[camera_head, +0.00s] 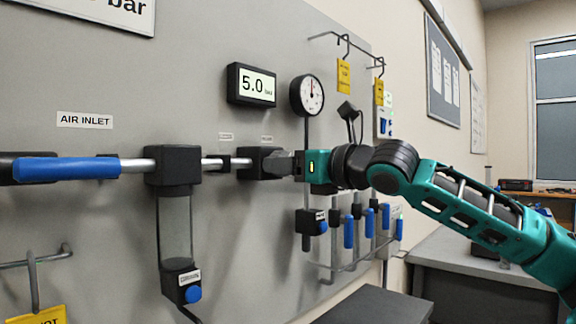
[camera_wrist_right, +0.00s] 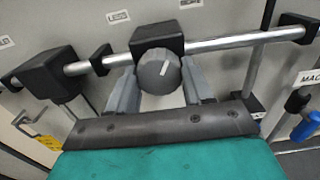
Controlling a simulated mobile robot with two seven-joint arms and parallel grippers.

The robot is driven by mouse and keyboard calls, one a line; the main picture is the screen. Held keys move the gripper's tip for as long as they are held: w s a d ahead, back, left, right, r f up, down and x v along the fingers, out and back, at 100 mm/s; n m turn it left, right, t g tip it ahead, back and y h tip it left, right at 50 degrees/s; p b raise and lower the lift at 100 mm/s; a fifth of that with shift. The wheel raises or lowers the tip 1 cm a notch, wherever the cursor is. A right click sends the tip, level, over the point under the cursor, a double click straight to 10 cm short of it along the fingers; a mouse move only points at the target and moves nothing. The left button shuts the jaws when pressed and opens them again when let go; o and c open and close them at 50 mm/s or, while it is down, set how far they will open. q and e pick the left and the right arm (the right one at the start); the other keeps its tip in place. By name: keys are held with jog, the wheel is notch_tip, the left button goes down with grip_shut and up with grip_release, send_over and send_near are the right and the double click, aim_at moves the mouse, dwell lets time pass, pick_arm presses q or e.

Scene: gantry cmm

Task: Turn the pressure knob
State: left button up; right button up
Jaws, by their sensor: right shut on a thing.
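The pressure knob (camera_wrist_right: 157,74) is a round grey dial with a white pointer line, on the front of a black block on the metal pipe. The line points up and slightly right in the right wrist view. My right gripper (camera_wrist_right: 159,84) has one grey finger on each side of the knob and is shut on it. In the head view my right gripper (camera_head: 284,165) reaches in from the right to the black regulator block (camera_head: 258,163) and hides most of the knob. The display (camera_head: 252,85) reads 5.0 bar. My left gripper is not in view.
A round gauge (camera_head: 307,95) hangs above my right gripper. A filter bowl (camera_head: 175,232) and a blue lever (camera_head: 66,169) are to the left on the pipe. Several blue-handled valves (camera_head: 348,232) sit below my arm. Yellow tags (camera_head: 343,74) hang above.

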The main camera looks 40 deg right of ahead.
jog(key=c, duration=0.4)
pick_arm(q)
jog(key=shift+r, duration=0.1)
pick_arm(e)
jog(key=shift+o, duration=0.2)
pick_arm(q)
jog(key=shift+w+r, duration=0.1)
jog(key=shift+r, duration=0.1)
pick_arm(e)
jog(key=shift+m, duration=0.4)
pick_arm(q)
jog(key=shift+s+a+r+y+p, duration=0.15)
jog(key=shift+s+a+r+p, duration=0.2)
jog(key=shift+p, duration=0.5)
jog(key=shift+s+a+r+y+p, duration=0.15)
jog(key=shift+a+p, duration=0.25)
jog(key=shift+p, duration=0.45)
pick_arm(e)
jog(key=shift+a+m, duration=0.15)
jog(key=shift+m, duration=8.25)
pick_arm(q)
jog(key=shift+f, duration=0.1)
pick_arm(e)
jog(key=o, duration=1)
jog(key=shift+r, duration=0.1)
